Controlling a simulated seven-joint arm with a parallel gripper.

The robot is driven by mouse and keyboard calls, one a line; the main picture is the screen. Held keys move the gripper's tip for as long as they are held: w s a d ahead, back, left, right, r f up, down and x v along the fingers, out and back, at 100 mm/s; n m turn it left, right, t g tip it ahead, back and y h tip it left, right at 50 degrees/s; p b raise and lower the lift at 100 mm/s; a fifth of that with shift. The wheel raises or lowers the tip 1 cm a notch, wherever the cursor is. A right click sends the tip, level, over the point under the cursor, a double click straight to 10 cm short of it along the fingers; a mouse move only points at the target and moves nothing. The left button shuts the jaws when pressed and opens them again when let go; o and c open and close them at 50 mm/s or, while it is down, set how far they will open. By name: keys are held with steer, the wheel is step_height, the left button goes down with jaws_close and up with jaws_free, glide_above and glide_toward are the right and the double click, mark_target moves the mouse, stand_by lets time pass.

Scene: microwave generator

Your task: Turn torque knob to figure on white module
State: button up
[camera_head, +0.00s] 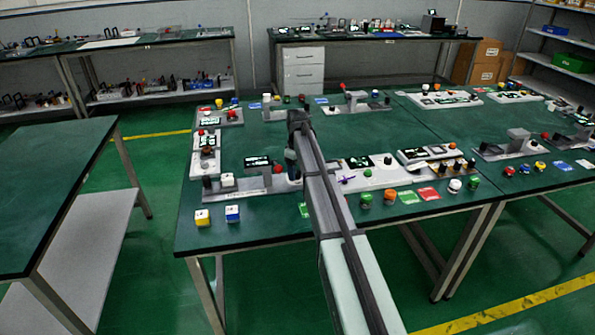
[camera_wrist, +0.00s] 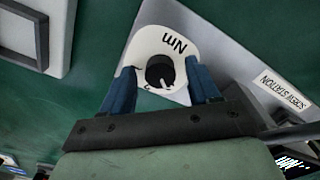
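In the wrist view, a white module (camera_wrist: 145,46) with rounded corners carries the black letters "Nm", which appear upside down. A round black torque knob (camera_wrist: 160,71) with a white pointer mark sits on it. The pointer is toward the lower right of the knob. My gripper (camera_wrist: 162,74) has two blue fingers, one on each side of the knob, with visible gaps. It is open and holds nothing. The lower part of the module's scale is partly hidden or too small to read. In the head view, my arm hides much of this spot.
A grey framed panel (camera_wrist: 28,38) lies at the upper left of the wrist view. In the head view, the green table (camera_head: 260,232) holds several other modules, with bare room along its front edge.

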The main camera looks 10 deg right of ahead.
steer(key=c, duration=1)
steer(key=shift+m, duration=0.4)
steer(key=m, duration=0.4)
steer(key=shift+m, duration=2.5)
steer(key=o, duration=1)
steer(key=shift+o, duration=0.2)
